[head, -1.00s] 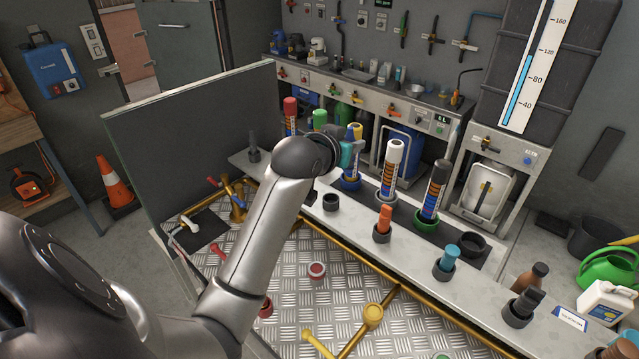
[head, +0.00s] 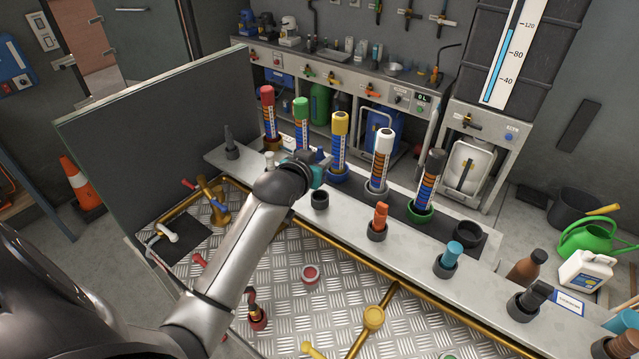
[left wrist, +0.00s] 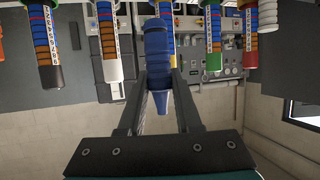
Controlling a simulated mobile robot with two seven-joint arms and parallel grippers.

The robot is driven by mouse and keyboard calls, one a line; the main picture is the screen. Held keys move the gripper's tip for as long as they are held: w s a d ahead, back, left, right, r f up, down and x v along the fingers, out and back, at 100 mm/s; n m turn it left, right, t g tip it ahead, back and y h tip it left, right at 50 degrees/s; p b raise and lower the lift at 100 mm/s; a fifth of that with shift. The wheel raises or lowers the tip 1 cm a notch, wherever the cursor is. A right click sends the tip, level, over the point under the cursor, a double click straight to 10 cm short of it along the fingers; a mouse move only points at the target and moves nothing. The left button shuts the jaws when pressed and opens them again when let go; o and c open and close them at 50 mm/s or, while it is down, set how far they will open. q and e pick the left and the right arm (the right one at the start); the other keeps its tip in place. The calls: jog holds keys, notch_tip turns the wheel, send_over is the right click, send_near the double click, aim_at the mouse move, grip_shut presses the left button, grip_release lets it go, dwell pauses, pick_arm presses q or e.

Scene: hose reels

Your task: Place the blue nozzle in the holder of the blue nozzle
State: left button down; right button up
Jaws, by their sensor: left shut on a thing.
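My left gripper (head: 318,172) is above the front part of the grey counter and is shut on a blue nozzle (head: 322,154). In the left wrist view the blue nozzle (left wrist: 158,50) sits between the two fingers, its narrow tapered end toward the palm. In the head view the nozzle is mostly hidden by the gripper. An empty dark ring holder (head: 320,199) stands on the counter just below the gripper in the picture; nozzle and holder look apart. Which holder belongs to the blue nozzle is not marked. My right gripper is not in view.
An orange nozzle (head: 380,214) and a light blue nozzle (head: 452,252) stand in holders along the front row. Behind, yellow (head: 340,140) and white (head: 382,155) capped tubes stand upright near the gripper. An empty ring (head: 467,234) sits at the strip's right end.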

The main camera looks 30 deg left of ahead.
pick_arm(q)
jog(key=shift+f+b, duration=0.3)
jog(key=shift+f, duration=3.05)
jog(key=shift+f, duration=0.15)
jog(key=c, duration=0.6)
grip_release()
jog(key=shift+s+r, duration=0.1)
jog(key=shift+r, duration=0.1)
jog(key=p+v, duration=0.1)
jog(key=v, duration=1)
jog(key=shift+s, duration=0.35)
jog(key=shift+r, duration=0.1)
